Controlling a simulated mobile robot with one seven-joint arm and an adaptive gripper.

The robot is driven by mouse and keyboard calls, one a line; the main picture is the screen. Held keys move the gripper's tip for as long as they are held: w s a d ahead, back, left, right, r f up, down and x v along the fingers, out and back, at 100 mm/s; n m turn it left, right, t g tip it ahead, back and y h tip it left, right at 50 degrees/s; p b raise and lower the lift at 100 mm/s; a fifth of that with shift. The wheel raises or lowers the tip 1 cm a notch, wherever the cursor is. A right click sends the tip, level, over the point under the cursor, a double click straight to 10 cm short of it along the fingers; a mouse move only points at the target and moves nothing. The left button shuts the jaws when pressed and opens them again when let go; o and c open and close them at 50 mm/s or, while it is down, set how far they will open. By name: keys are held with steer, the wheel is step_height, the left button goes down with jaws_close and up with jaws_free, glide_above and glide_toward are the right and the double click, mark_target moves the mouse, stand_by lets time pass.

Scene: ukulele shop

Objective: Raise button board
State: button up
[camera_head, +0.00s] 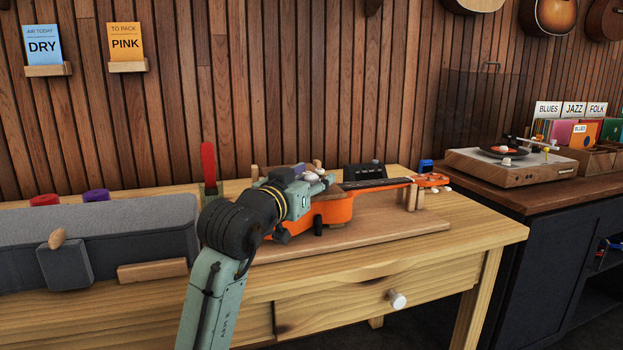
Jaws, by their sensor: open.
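No thing in view can be told for certain as the button board. A dark box (365,172) with small knobs or buttons stands behind the ukulele, partly hidden by its neck. A flat wooden board (400,233) lies on the workbench under the orange ukulele (338,209). My gripper (318,176) is open, above the ukulele's body. My wrist hides part of the ukulele, and the fingertips are hard to make out among small pale parts there. I cannot tell if the gripper touches anything.
The workbench (480,231) has a drawer with a white knob (397,299). A grey padded case (100,235) fills its left side. A red-handled tool (208,165) stands behind my arm. A turntable (512,165) sits on the dark cabinet at right. The bench's right front corner is clear.

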steer(key=shift+c, duration=0.2)
jaws_close()
stand_by(0.3)
stand_by(0.3)
